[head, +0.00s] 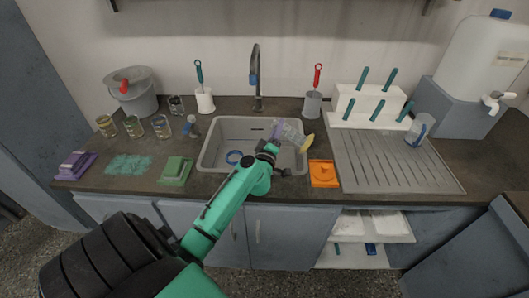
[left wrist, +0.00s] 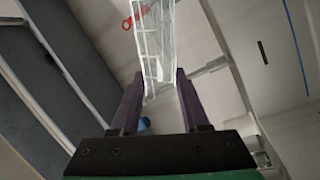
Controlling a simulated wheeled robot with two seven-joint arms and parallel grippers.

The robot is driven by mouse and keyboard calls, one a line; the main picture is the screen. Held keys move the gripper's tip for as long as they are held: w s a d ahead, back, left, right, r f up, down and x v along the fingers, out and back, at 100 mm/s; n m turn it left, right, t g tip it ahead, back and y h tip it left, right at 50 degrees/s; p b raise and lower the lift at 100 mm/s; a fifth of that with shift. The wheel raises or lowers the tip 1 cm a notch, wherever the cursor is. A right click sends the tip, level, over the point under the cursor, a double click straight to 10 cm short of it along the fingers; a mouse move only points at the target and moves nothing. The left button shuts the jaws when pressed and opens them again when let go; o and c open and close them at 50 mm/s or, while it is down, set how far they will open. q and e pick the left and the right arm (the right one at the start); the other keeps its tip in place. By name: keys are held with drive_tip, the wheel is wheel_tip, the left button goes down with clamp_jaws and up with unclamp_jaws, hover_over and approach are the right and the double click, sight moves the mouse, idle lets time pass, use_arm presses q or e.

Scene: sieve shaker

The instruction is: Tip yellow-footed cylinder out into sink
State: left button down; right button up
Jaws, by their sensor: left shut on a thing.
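The yellow-footed cylinder (head: 292,130) is clear and held tilted over the right part of the sink (head: 208,150). Its yellow foot (head: 307,143) points to the lower right in the head view. My left gripper (head: 274,140) is shut on the cylinder's clear body, with its purple fingers beside it. In the left wrist view the clear cylinder (left wrist: 158,45) stands out beyond the fingers, and the yellow foot is not seen there. I cannot tell whether liquid is in it. My right gripper is not in view.
Brushes in holders (head: 205,100) (head: 312,104) flank the tap. An orange item (head: 323,173) lies right of the sink, by the draining board (head: 385,165). Several glasses (head: 133,126) stand left.

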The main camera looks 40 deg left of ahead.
use_arm(q)
drive_tip(key=shift+a+f+n+y+b, duration=0.15)
drive_tip(key=shift+f+n+b, duration=0.2)
drive_tip(key=shift+n+b, duration=0.35)
drive_tip(key=shift+d+f+n+y+b, duration=0.15)
drive_tip(key=shift+f+n+b, duration=0.15)
drive_tip(key=shift+n+b, duration=0.35)
drive_tip(key=shift+s+a+f+n, duration=0.3)
drive_tip(key=shift+a+f+n, duration=0.25)
drive_tip(key=shift+a+n, duration=0.25)
idle(0.4)
drive_tip(key=shift+f+n+g+y+b, duration=0.3)
drive_tip(key=shift+f+n, duration=0.25)
drive_tip(key=shift+n, duration=0.4)
idle(0.4)
drive_tip(key=shift+n, duration=0.3)
